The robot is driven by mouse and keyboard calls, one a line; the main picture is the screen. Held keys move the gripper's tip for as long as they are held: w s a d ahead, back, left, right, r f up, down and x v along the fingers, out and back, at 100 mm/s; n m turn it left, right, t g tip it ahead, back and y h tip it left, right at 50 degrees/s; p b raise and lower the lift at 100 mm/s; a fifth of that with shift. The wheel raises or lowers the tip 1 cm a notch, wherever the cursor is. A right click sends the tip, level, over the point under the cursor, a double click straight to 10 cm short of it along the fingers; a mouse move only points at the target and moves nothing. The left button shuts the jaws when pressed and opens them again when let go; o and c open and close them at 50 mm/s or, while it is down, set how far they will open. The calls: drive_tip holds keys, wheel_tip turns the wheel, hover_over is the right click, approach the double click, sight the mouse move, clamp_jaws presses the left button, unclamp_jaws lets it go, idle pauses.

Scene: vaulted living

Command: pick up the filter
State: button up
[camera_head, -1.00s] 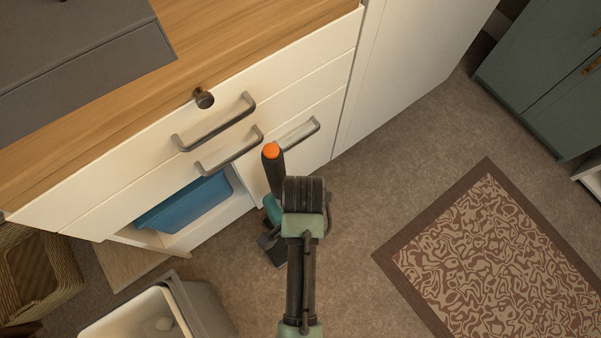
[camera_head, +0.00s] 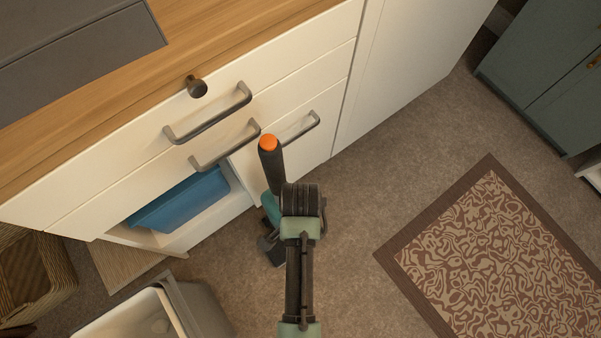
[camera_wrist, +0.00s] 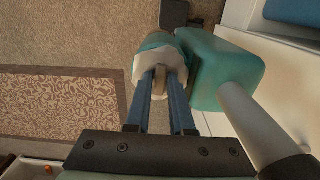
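A teal device with a long black handle (camera_head: 272,167) and an orange tip stands upright on the carpet by the drawers. In the wrist view its teal body (camera_wrist: 225,75) and pale tube (camera_wrist: 262,125) are on the right. Beside the body is a rounded teal and whitish piece (camera_wrist: 160,56), possibly the filter. My gripper (camera_wrist: 160,84) has its two dark blue fingers reaching to this piece, one on each side of a small grey-brown part (camera_wrist: 160,82). Whether they press on it is unclear. In the head view my arm hides the fingers and the piece.
The white drawer cabinet (camera_head: 120,170) with protruding handles stands close behind the device. A blue bin (camera_head: 180,202) sits in its lower opening. A pale container (camera_head: 140,315) and wicker basket (camera_head: 40,275) are at lower left. Carpet and a patterned rug (camera_head: 490,255) lie clear to the right.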

clamp_jaws()
idle(1.1)
